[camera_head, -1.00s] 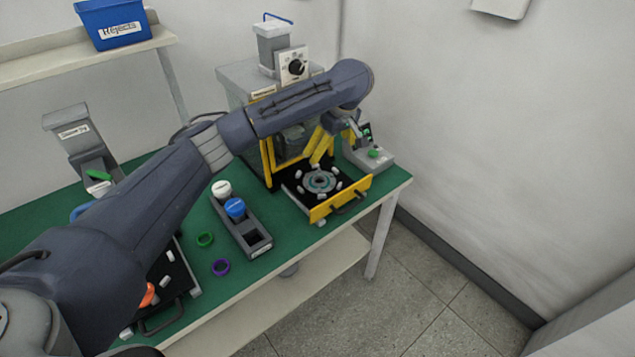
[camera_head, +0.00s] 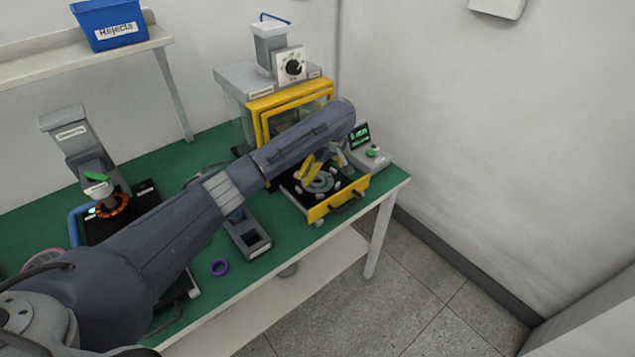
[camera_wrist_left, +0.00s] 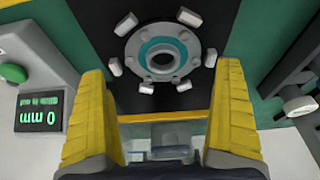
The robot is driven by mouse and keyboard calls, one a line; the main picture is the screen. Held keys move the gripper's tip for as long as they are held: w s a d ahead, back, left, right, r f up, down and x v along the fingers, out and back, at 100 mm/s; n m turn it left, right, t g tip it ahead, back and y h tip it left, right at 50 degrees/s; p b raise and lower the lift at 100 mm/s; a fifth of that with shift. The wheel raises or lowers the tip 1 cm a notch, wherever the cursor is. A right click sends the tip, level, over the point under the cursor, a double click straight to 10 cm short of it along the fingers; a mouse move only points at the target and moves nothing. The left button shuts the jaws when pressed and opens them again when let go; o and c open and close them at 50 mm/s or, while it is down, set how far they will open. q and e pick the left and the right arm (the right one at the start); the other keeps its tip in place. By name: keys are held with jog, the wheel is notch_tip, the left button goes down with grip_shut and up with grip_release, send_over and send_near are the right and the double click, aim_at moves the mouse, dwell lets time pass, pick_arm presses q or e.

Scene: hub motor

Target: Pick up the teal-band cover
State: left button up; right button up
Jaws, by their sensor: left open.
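The teal-band cover (camera_wrist_left: 162,55) is a round grey flanged piece with a teal ring and a central hole. It lies on a black drawer plate, ringed by several small white blocks. In the head view the cover (camera_head: 321,181) is partly hidden by my left gripper (camera_head: 318,164), which is above it. In the left wrist view my yellow fingers (camera_wrist_left: 160,75) are open and apart, with nothing between them. The cover appears ahead of them, between their line of reach. My right gripper is not in view.
The drawer has a yellow front (camera_head: 340,198) with a handle and sits before a yellow-framed machine (camera_head: 290,95). A gauge with a green display (camera_head: 360,133) stands close on the right.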

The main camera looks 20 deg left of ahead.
pick_arm(q)
jog(key=shift+x, duration=2.35)
jog(key=shift+d, duration=0.1)
jog(key=shift+c, duration=0.6)
jog(key=shift+s, duration=0.15)
grip_shut()
notch_tip(320, 180, up, 19)
send_over(318, 183)
jog(key=f, duration=1.2)
jog(key=shift+s+a+f, duration=0.15)
jog(key=shift+s+a, duration=0.1)
jog(key=shift+s, duration=0.05)
jog(key=shift+w+d+f, duration=0.1)
jog(key=shift+w, duration=0.35)
jog(key=shift+f, duration=1.5)
